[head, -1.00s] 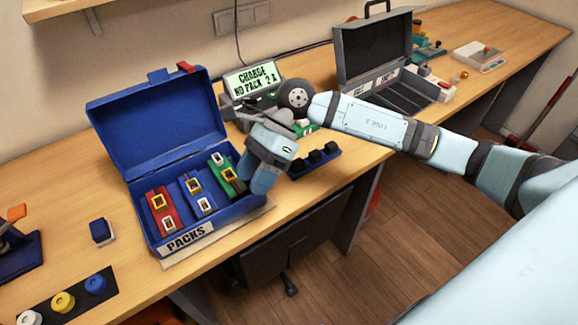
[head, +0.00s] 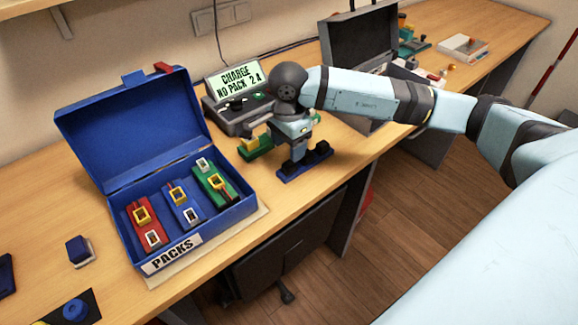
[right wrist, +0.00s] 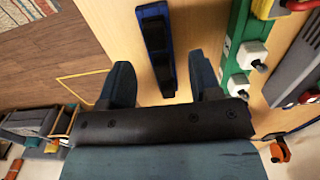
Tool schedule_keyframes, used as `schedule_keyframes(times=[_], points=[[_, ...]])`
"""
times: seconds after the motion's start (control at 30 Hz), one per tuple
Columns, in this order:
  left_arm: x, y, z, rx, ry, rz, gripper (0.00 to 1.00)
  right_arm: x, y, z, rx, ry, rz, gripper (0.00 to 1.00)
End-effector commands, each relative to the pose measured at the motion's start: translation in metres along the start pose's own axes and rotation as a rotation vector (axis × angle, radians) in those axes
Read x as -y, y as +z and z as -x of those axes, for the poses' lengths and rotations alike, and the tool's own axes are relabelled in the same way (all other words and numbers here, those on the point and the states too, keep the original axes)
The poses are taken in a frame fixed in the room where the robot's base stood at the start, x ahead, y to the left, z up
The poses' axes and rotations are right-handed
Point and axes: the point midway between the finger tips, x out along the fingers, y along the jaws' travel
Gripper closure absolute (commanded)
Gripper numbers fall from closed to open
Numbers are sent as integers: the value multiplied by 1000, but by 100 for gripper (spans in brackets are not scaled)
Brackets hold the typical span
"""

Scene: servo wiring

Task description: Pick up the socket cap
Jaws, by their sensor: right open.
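Several small black caps (head: 322,147) sit in a row on a narrow blue strip (head: 290,177) near the table's front edge. They also show in the right wrist view as black blocks (right wrist: 154,35) on the blue strip (right wrist: 168,85). Which one is the socket cap I cannot tell. My right gripper (head: 298,153) points down over the strip and hides its middle. In the right wrist view the gripper (right wrist: 161,78) is open and empty, one finger on each side of the strip's near end. My left gripper is not in view.
A green board (head: 257,151) with a yellow part lies close left of the gripper. The charger with its display (head: 237,83) stands behind. The open blue packs box (head: 135,130) is at left. A grey case (head: 352,48) stands behind my right arm.

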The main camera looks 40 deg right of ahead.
Motion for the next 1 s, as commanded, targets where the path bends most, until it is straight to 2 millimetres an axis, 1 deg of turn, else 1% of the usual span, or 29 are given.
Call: schedule_keyframes(times=[0.17,0.3,0.43,0.5,0.67,0.7,0.77,0.8,0.87,0.9,0.93,1.0], points=[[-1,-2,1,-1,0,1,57,-2,1,-12,1,2,0,43],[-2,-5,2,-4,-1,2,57,-6,3,-32,1,4,-1,43],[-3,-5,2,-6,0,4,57,-6,3,-50,2,2,-1,43],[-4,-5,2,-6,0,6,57,-6,3,-53,1,1,-1,43],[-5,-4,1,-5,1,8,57,-6,3,-54,1,0,0,43],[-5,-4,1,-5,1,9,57,-6,3,-53,1,0,0,47],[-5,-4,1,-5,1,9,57,-6,3,-53,1,0,0,61],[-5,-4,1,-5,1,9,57,-6,3,-53,1,0,0,70],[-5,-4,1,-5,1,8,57,-6,3,-53,1,0,0,84],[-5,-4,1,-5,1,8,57,-6,3,-53,1,0,0,93],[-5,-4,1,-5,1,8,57,-6,3,-53,1,0,0,95],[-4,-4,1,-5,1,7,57,-6,3,-53,1,0,0,96]])
